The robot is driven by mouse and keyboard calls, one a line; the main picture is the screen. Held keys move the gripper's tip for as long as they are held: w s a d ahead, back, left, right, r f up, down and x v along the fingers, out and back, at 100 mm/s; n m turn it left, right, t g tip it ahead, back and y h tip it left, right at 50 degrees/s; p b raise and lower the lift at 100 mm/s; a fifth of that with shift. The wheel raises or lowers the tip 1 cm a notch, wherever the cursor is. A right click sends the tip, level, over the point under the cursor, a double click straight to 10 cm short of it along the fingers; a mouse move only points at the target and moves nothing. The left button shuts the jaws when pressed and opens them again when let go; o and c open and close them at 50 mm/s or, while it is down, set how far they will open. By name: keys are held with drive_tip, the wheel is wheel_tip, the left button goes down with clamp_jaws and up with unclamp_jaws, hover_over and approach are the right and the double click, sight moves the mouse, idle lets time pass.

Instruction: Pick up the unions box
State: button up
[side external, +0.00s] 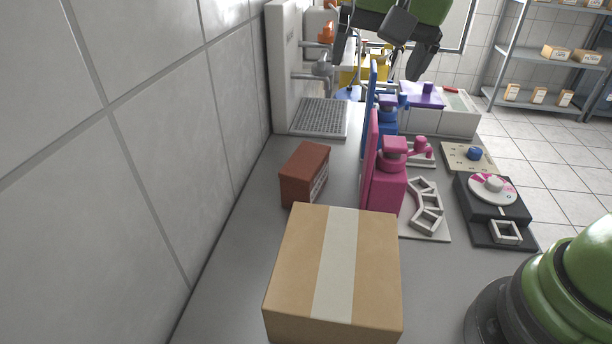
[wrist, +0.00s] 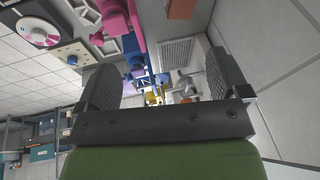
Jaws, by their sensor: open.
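No label reading "unions" can be made out, so I cannot tell which box is the unions box. Small labelled cardboard boxes (side external: 556,52) stand on the grey shelves at the back right, and others (side external: 539,95) sit on a lower shelf; their print is too small to read. A large taped cardboard box (side external: 292,262) and a red-brown box (side external: 303,174) rest on the counter. My gripper (side external: 388,62) is open and empty, high over the far end of the counter, apart from all these boxes. In the wrist view its two fingers (wrist: 160,72) are spread with nothing between them.
Pink (side external: 385,180) and blue fixtures stand along the counter's middle. A black unit with a disc (side external: 493,189) is at right. A tap and drain tray (side external: 318,117) are at the far left. A tiled wall (side external: 150,130) bounds the left; the floor at right is clear.

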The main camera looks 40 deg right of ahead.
drive_tip(key=w+a+f+m+g+h, duration=0.15)
drive_tip(key=w+a+f, duration=0.25)
drive_tip(key=w+f, duration=0.6)
drive_tip(key=m+h, duration=0.2)
approach(304, 162)
drive_tip(key=shift+y+x, duration=0.25)
drive_tip(key=shift+x, duration=0.95)
drive_tip(key=x, duration=0.4)
drive_tip(key=shift+d+f, duration=0.1)
drive_tip(key=shift+d, duration=0.1)
drive_tip(key=shift+x, duration=2.95)
drive_tip(key=shift+w, duration=0.1)
drive_tip(key=shift+c, duration=0.2)
drive_tip(key=c, duration=1.1)
